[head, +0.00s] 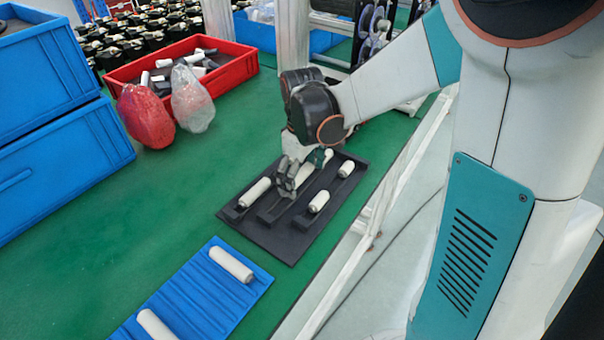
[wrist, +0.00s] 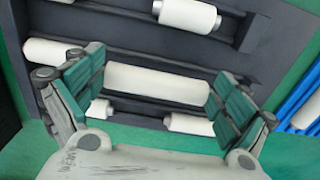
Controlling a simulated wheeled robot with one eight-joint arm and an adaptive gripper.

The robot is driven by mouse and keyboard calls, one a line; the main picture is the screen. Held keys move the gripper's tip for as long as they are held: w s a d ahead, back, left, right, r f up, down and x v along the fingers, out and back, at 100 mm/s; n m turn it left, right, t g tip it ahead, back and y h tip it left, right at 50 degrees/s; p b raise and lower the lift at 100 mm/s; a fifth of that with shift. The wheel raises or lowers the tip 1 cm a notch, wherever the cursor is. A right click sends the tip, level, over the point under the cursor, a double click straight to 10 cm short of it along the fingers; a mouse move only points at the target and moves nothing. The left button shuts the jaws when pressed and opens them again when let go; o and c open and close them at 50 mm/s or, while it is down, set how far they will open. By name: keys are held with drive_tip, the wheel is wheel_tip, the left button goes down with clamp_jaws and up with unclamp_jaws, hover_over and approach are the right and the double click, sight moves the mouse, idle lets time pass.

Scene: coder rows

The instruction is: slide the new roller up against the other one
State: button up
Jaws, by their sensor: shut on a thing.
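My gripper (head: 287,178) reaches down into the black tray (head: 270,233) on the green bench. In the wrist view its two fingers (wrist: 158,92) stand at the two ends of a long white roller (wrist: 158,84), shut on it lengthwise. This roller lies in or just over the tray's middle channel; the exact height is unclear. Two more, partly hidden, lie on the other side (wrist: 190,124). In the head view the fingers mostly cover the held roller.
A ribbed blue mat (head: 200,290) nearer the camera carries two white rollers (head: 231,264). A red bin (head: 238,62), red and clear bags (head: 145,116) and stacked blue crates (head: 60,160) stand farther left. Green bench between them is clear.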

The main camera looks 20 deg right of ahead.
sight(307, 175)
drive_tip(key=shift+f+b, duration=0.4)
drive_tip(key=shift+f, duration=0.75)
drive_tip(key=shift+w+d, duration=0.6)
drive_tip(key=shift+d, duration=0.25)
drive_tip(key=o, duration=0.7)
drive_tip(key=shift+r, duration=0.1)
wheel_tip(307, 175, up, 12)
drive_tip(key=shift+f, duration=0.1)
